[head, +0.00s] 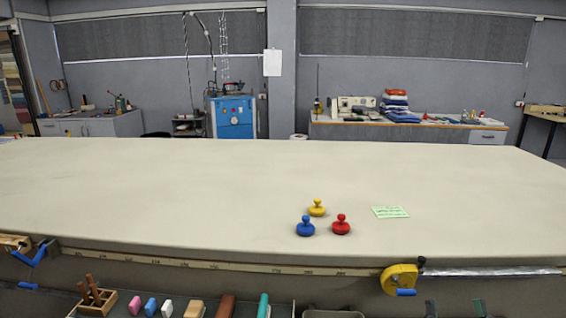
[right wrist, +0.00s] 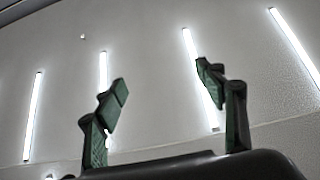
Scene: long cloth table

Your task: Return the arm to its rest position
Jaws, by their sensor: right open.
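My right gripper (head: 455,308) shows at the bottom edge of the head view, right of centre, in front of and below the table's front edge. Only its two dark green fingertips show there, apart from each other. In the right wrist view my right gripper (right wrist: 165,90) is open and empty, with its fingers spread against a ceiling with strip lights. The rest of the right arm is out of the head view. My left gripper is in neither view.
Yellow (head: 317,208), blue (head: 305,227) and red (head: 341,225) knobbed weights stand on the long cloth table (head: 150,190), near a green card (head: 390,212). A yellow tape measure (head: 398,279) and a blue-handled clamp (head: 35,254) sit at the front edge. Small items line a shelf below.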

